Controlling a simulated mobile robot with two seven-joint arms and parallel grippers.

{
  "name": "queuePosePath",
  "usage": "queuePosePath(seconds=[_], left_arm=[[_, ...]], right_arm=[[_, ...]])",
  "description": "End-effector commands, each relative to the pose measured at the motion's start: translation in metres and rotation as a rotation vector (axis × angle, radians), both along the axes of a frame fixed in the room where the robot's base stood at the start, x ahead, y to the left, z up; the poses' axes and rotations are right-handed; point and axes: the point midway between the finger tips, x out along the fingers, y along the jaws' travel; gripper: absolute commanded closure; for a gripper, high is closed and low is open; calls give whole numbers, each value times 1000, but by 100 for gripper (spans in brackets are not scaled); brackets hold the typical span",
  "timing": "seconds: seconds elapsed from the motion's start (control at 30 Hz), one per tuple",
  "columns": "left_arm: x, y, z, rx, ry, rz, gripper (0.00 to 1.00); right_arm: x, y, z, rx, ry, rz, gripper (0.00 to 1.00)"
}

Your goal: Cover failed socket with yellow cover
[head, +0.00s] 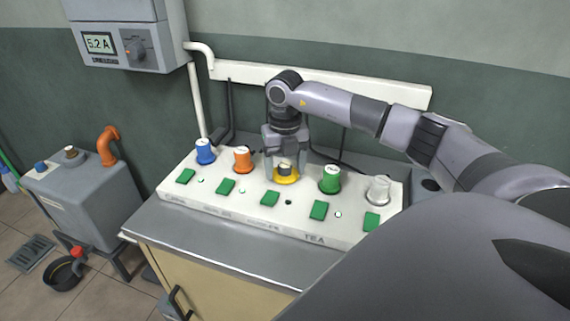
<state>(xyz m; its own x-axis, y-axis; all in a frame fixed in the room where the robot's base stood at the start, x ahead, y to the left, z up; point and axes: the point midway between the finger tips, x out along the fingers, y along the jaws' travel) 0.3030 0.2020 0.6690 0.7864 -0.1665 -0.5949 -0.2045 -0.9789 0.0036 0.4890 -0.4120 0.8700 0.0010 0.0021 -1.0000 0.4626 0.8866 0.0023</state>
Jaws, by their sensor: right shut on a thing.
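A white socket strip (190,197) lies on the counter, with a row of socket positions along it. The yellow cover (287,180) is at the middle position, a low yellow round piece with a darker top. My right gripper (286,166) points down and is shut on it. The cover appears to be at the strip's surface; whether it is fully seated is hard to tell. The small indicator (289,202) in front of this position is dark, while the indicator (338,214) to its right is lit. The socket under the cover is hidden. My left gripper is not in view.
Blue (205,152), orange (242,159), green (330,179) and white (379,190) plugs stand along the strip, close on both sides of my gripper. Green switches (270,198) line the front. A meter box (128,40) reads 5.2 A. The counter's front edge (220,258) is clear.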

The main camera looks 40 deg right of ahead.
Motion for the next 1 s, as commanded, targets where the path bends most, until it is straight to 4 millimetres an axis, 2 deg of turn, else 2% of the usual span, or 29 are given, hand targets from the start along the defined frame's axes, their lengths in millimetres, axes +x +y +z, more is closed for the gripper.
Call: queuePosePath(seconds=[0.13,0.17,0.2,0.57,1.0], left_arm=[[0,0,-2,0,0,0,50],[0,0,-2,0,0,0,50],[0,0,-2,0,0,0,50],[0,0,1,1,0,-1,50],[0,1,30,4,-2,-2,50]], right_arm=[[0,0,-4,0,0,0,59],[0,0,-3,0,0,0,23],[0,0,-3,0,0,0,19],[0,0,0,0,0,0,19],[0,0,36,0,0,0,19]])
